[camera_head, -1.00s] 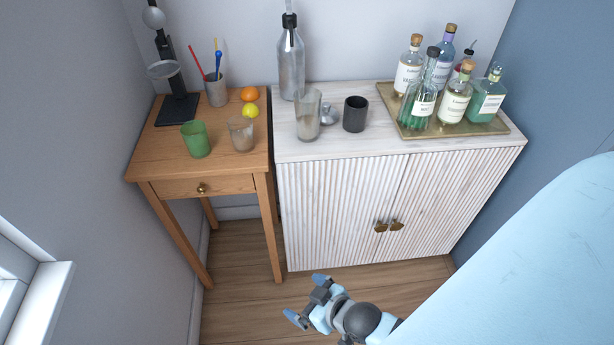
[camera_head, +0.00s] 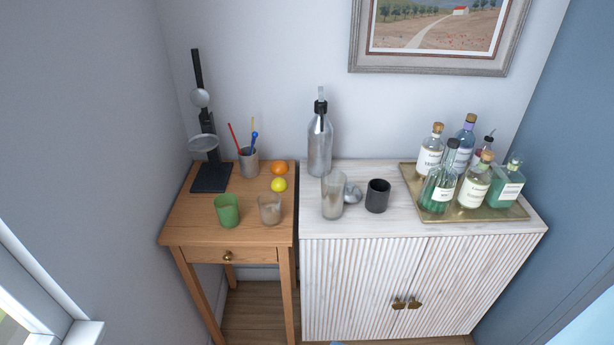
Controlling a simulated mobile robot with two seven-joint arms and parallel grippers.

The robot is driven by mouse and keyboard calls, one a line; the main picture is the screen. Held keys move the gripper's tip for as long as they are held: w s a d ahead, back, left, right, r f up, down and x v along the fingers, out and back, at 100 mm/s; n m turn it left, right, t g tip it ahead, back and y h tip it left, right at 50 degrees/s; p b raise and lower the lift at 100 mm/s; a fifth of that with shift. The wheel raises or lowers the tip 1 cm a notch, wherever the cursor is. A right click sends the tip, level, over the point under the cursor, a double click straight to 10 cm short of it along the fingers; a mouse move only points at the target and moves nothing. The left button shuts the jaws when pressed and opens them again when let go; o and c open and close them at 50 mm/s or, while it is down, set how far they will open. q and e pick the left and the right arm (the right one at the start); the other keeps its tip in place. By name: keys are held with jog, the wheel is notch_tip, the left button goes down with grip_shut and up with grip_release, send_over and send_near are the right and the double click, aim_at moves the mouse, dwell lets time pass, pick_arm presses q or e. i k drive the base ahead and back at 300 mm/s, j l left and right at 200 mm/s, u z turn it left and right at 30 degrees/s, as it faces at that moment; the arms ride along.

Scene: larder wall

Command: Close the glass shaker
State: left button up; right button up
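The glass shaker (camera_head: 332,196) is a tall clear glass standing upright near the left end of the white cabinet top. It looks open at the top. A small silver metal piece (camera_head: 352,193), which looks like its cap, sits on the cabinet top just right of it. Neither of my grippers shows; only a small light blue bit of my arm shows at the bottom edge.
A wooden side table (camera_head: 190,230) on the left holds a green glass (camera_head: 227,210), a clear glass (camera_head: 270,208), a lemon (camera_head: 279,185) and an orange (camera_head: 280,168). A soda siphon (camera_head: 319,145) stands behind the shaker. A brass tray (camera_head: 420,204) with several bottles is at right.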

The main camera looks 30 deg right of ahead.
aim_at(333, 183)
jog(key=z, duration=1.25)
jog(key=i+u, duration=0.15)
